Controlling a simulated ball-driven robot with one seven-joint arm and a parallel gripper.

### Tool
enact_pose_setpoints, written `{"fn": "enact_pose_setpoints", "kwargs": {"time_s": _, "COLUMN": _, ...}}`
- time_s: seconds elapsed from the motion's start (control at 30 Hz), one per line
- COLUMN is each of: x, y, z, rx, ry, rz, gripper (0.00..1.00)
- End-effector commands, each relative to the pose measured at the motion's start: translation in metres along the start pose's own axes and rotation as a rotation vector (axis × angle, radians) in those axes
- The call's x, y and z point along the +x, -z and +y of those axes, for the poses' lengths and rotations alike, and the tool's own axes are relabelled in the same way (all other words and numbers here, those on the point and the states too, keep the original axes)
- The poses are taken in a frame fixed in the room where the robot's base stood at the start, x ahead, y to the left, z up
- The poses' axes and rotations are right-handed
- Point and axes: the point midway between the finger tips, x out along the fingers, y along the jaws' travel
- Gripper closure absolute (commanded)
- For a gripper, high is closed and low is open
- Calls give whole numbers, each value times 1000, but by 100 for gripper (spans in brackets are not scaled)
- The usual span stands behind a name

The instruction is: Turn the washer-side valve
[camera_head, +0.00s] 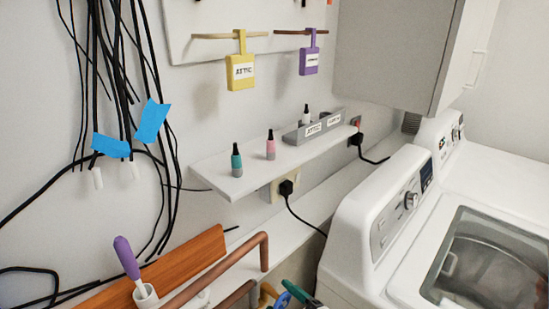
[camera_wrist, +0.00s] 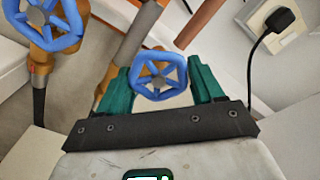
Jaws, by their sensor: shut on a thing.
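Two blue valve wheels show in the wrist view. One valve wheel (camera_wrist: 160,74) is between the green fingers of my gripper (camera_wrist: 162,88), at the fingertips. It is the one nearer the black plug. The other blue valve wheel (camera_wrist: 45,24) is at the upper left, apart from my gripper, on a brass body with a dark hose below. My gripper is shut on the nearer wheel. In the head view a blue valve piece (camera_head: 281,299) and a green finger (camera_head: 300,293) show at the bottom edge. The rest of the valves is hidden below the frame.
Copper pipes (camera_head: 226,272) run beside the valves. A wooden board (camera_head: 160,272) and a purple-handled brush (camera_head: 127,258) are at the left. A white shelf (camera_head: 225,183) with small bottles is above. The washer (camera_head: 372,222) stands at the right; a plug (camera_head: 286,188) with a cord hangs between.

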Motion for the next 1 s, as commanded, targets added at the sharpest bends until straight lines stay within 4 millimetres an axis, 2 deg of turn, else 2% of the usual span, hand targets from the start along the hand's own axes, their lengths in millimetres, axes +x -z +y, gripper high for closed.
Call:
{"fn": "enact_pose_setpoints", "kwargs": {"time_s": 0.37, "x": 0, "y": 0, "z": 1, "rx": 60, "ry": 0, "rz": 1, "gripper": 70}}
{"fn": "enact_pose_setpoints", "kwargs": {"time_s": 0.7, "x": 0, "y": 0, "z": 2, "rx": 336, "ry": 0, "rz": 0, "gripper": 70}}
{"fn": "enact_pose_setpoints", "kwargs": {"time_s": 1.0, "x": 0, "y": 0, "z": 2, "rx": 355, "ry": 0, "rz": 1, "gripper": 70}}
